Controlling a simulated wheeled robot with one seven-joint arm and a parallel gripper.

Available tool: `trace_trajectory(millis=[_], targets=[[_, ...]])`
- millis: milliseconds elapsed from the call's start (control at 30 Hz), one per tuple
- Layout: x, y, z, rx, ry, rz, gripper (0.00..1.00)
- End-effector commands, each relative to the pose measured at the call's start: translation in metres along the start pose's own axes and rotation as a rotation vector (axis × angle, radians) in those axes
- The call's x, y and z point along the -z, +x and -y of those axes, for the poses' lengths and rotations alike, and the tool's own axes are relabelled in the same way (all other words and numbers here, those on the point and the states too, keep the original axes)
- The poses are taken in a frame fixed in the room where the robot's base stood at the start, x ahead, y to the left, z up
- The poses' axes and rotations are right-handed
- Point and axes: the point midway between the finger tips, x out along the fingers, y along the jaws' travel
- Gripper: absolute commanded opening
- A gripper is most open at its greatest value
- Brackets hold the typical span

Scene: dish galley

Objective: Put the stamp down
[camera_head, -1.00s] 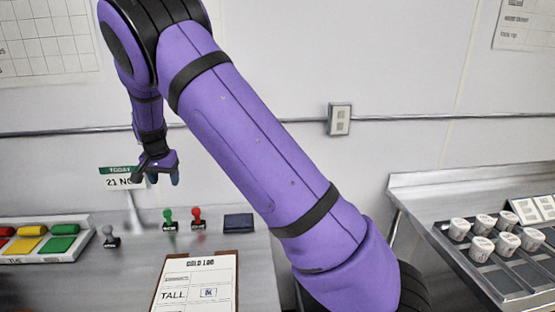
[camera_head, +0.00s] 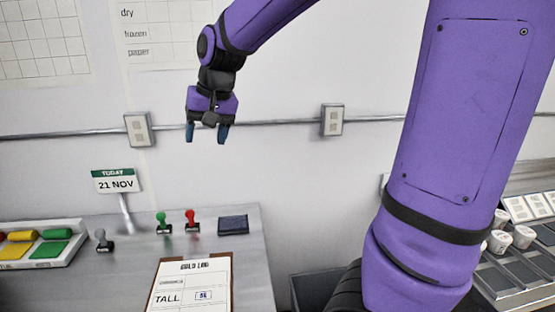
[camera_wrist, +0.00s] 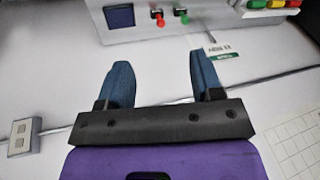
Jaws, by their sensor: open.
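My gripper (camera_head: 206,133) is open and empty, raised in front of the wall above the counter; its two blue fingers also show apart in the wrist view (camera_wrist: 164,82). A green-handled stamp (camera_head: 163,222) and a red-handled stamp (camera_head: 191,220) stand upright on the counter below. A grey stamp (camera_head: 103,240) stands to their left. A dark blue ink pad (camera_head: 233,225) lies right of the red stamp. In the wrist view the red stamp (camera_wrist: 159,19) and green stamp (camera_wrist: 182,15) show beyond the fingers.
A clipboard with the Cold Log sheet (camera_head: 190,285) lies at the counter front. A tray with coloured pads (camera_head: 40,243) is at left. White cups (camera_head: 523,237) stand at right. A rail (camera_head: 280,122) runs along the wall.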

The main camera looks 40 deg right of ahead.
Motion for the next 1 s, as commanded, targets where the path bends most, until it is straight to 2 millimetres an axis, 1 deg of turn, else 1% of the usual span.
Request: trace_trajectory(millis=[33, 100, 167, 300, 433, 600, 700, 800, 900, 1000], targets=[[-0.012, -0.011, -0.005, 0.007, -0.021, -0.013, 0.6], [-0.029, -0.023, -0.012, 0.01, -0.057, -0.027, 0.6], [-0.043, -0.033, -0.018, 0.011, -0.088, -0.039, 0.6], [-0.079, -0.051, -0.031, 0.004, -0.16, -0.071, 0.6], [-0.112, -0.063, -0.043, -0.012, -0.229, -0.105, 0.6], [-0.153, -0.071, -0.059, -0.048, -0.31, -0.146, 0.6], [-0.171, -0.073, -0.066, -0.069, -0.347, -0.166, 0.6], [-0.183, -0.073, -0.071, -0.086, -0.373, -0.178, 0.6], [-0.189, -0.072, -0.074, -0.096, -0.386, -0.183, 0.6], [-0.191, -0.072, -0.074, -0.1, -0.391, -0.185, 0.6]])
